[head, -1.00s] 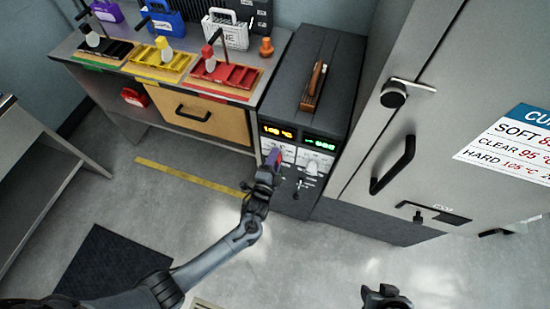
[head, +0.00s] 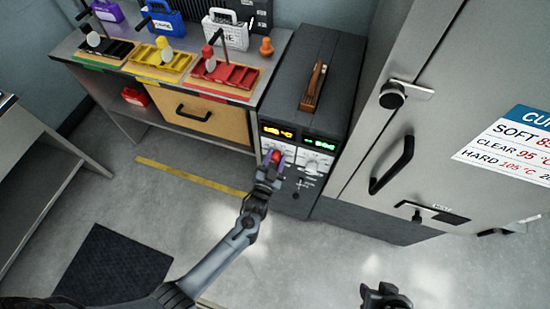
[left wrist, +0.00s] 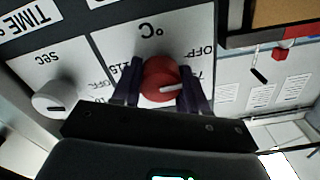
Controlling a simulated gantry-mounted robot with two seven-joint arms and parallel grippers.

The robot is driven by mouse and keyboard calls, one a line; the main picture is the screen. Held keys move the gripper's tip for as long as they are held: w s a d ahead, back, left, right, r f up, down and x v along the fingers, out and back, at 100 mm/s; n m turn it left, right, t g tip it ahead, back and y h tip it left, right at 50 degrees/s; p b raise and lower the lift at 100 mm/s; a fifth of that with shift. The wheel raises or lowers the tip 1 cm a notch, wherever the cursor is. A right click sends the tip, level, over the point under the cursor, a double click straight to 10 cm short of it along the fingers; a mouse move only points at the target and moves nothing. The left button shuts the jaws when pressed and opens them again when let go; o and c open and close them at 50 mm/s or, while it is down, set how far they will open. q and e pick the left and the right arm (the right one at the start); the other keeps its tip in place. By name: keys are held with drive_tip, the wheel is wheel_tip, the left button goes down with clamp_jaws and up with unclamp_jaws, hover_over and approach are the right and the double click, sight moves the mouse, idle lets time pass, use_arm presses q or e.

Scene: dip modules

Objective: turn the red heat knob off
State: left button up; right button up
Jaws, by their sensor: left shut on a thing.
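The red heat knob (left wrist: 160,80) sits on a white panel marked °C in the left wrist view, with OFF and number marks around it. Its white pointer line points to the right and slightly up in that view. The knob (head: 277,157) also shows on the front of the dark control box (head: 318,85) in the head view. My left gripper (left wrist: 160,92) has its purple fingers on both sides of the knob and is shut on it. My right gripper (head: 386,297) is at the bottom edge of the head view; its jaws are not clear.
A white knob (left wrist: 50,102) marked sec is beside the red knob. Two displays, orange and green, glow above the knobs. A bench (head: 258,82) with colored trays stands to the left, and a grey cabinet (head: 440,100) to the right.

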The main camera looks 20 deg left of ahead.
use_arm(q)
drive_tip(key=shift+r+n, duration=0.15)
drive_tip(key=shift+n, duration=0.65)
drive_tip(key=shift+w, duration=0.1)
drive_tip(key=o, duration=1.1)
drive_tip(key=shift+c, duration=0.2)
drive_tip(key=shift+s, duration=0.6)
drive_tip(key=s+p, duration=0.1)
drive_tip(key=s, duration=0.8)
drive_tip(key=shift+s+d, duration=0.25)
drive_tip(key=shift+s, duration=0.15)
